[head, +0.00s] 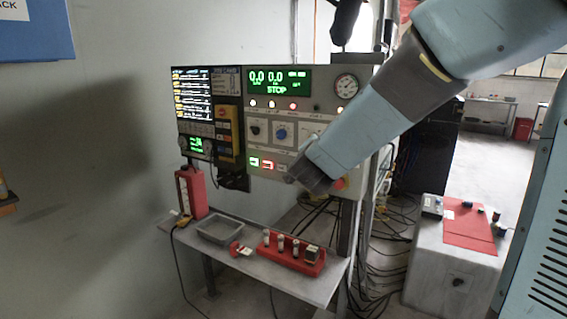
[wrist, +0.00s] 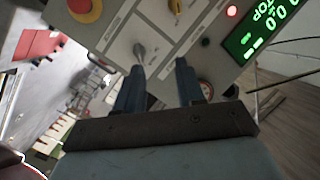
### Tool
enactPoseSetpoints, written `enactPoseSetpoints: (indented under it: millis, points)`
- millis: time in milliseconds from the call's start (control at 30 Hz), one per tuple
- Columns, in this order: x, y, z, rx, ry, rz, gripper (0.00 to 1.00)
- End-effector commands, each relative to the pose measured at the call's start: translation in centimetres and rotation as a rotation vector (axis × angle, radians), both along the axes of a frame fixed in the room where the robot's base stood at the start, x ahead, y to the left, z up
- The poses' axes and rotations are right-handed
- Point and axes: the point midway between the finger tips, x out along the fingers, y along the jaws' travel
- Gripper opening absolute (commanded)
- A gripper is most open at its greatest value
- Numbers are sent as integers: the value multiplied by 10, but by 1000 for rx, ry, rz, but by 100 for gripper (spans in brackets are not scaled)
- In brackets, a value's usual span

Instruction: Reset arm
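My arm reaches in from the upper right in the head view, and my gripper (head: 312,178) is in front of the lower right part of the control panel (head: 218,88). In the wrist view the two dark fingers of my gripper (wrist: 160,82) stand apart with a gap between them. A small metal toggle switch (wrist: 139,51) shows on the panel near the left fingertip; I cannot tell whether they touch. Nothing shows held between the fingers. My gripper hides part of the panel's lower right in the head view.
A narrow shelf (head: 318,286) below the panel carries a grey tray (head: 221,231) and a red holder (head: 289,257) with several small items. A red emergency button (wrist: 85,10) is on the panel. A grey cabinet (head: 430,268) stands at right, with cables on the floor between.

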Motion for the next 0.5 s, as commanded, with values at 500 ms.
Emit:
enactPoseSetpoints:
  millis: [500]
  points:
    - [-86, -5, 18, -181, 329, 492, 38]
